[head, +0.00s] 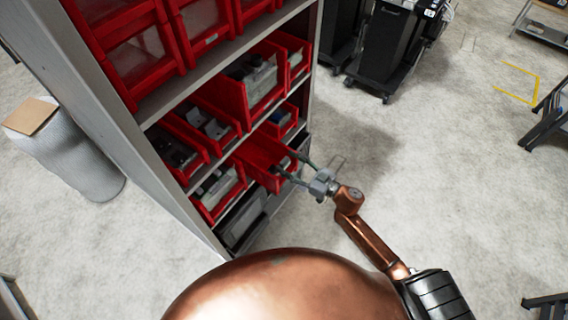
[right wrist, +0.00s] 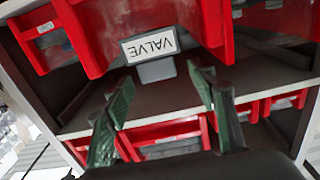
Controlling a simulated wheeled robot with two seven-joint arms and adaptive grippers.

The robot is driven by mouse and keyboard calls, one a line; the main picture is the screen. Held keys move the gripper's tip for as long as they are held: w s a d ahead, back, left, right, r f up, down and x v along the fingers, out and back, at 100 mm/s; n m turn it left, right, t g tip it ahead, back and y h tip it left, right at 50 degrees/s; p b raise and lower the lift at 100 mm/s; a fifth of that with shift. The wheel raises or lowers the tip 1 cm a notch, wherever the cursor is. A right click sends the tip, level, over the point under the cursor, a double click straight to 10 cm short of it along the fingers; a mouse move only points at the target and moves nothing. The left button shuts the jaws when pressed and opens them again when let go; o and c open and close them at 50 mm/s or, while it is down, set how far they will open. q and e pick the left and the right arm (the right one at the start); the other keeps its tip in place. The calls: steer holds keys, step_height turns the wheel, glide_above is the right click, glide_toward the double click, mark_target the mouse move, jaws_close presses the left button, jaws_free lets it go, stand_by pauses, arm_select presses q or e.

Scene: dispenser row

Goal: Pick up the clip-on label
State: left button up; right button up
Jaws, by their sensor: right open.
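The clip-on label (right wrist: 150,46) is a white plate with a dark border and the word VALVE, upside down in the right wrist view. A grey tab shows at its lower edge. It sits at the front of a red bin (right wrist: 95,35). My right gripper (right wrist: 163,88) is open, with its two green fingers spread to either side below the label and nothing between them. In the head view my right gripper (head: 294,168) is at the shelf front beside a red bin (head: 262,158). I cannot make out the label there. My left gripper is not in view.
A grey shelf rack (head: 140,148) holds several red bins on its levels. A shelf board (right wrist: 175,104) and more bins show close around the fingers. A black cart (head: 385,55) stands behind. The floor (head: 450,170) to the right is mostly clear.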

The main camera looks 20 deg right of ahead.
steer(key=shift+x, duration=1.05)
steer(key=shift+f, duration=0.1)
steer(key=c, duration=1)
